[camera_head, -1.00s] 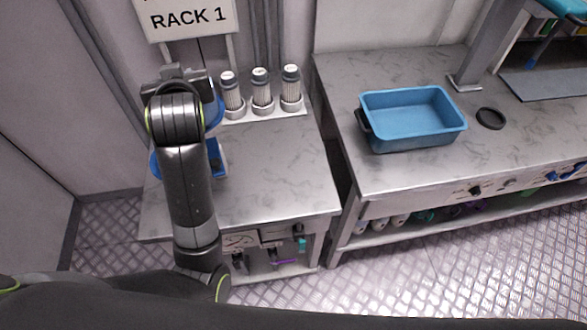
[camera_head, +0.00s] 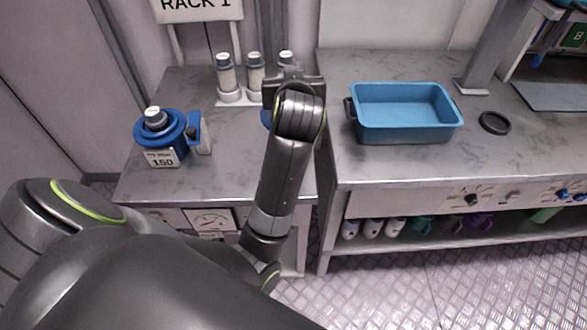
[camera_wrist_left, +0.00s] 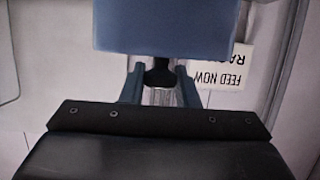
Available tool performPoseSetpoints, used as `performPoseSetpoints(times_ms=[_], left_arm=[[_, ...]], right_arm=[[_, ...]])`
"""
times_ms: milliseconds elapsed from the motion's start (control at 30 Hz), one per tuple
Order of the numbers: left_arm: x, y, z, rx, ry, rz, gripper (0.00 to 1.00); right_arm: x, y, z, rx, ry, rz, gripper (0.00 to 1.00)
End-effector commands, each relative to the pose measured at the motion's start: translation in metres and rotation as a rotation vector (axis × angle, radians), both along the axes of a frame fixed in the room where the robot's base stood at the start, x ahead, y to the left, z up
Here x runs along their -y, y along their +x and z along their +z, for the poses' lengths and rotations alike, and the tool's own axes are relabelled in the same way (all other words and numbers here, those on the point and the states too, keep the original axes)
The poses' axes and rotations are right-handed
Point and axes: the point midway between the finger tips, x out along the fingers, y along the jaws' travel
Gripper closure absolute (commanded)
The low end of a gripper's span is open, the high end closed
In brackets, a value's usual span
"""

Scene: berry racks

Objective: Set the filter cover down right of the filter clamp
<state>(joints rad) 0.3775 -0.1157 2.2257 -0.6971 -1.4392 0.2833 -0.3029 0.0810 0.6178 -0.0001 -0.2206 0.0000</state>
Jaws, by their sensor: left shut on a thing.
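My left gripper (camera_head: 290,82) hangs over the right part of the rack table, with its arm hiding its fingers. In the left wrist view its fingers (camera_wrist_left: 159,78) are shut on the dark knob of the blue filter cover (camera_wrist_left: 165,25). A blue round filter housing (camera_head: 143,138) with a 150 label stands at the table's left. The blue and grey upright piece (camera_head: 196,132) at its right looks like the filter clamp. My right gripper is out of view.
Several white filter cartridges (camera_head: 225,75) stand in a holder at the table's back. A blue bin (camera_head: 405,135) and a black ring (camera_head: 494,122) sit on the right bench, past a narrow gap. The table between the clamp and my arm is clear.

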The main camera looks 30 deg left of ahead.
Motion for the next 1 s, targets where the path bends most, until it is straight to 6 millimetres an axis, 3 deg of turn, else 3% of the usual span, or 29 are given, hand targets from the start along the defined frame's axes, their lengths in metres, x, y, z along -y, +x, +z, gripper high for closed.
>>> performPoseSetpoints(times_ms=[33,100,300,467,700,1000], left_arm=[[-0.008,0.001,-0.024,-0.002,0.004,0.057,1.00],[-0.019,0.001,-0.039,-0.001,0.003,0.138,1.00],[-0.040,-0.002,-0.066,0.004,0.002,0.309,1.00],[-0.047,-0.004,-0.075,0.002,0.001,0.366,1.00],[-0.048,-0.005,-0.118,-0.004,0.001,0.374,1.00],[-0.048,-0.005,-0.145,0.000,0.000,0.372,1.00]], right_arm=[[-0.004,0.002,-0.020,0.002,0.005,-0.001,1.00],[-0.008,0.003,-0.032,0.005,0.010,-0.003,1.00],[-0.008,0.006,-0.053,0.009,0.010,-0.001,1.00],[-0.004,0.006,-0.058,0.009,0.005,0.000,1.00],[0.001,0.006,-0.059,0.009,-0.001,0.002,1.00],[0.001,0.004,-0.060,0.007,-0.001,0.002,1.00]])
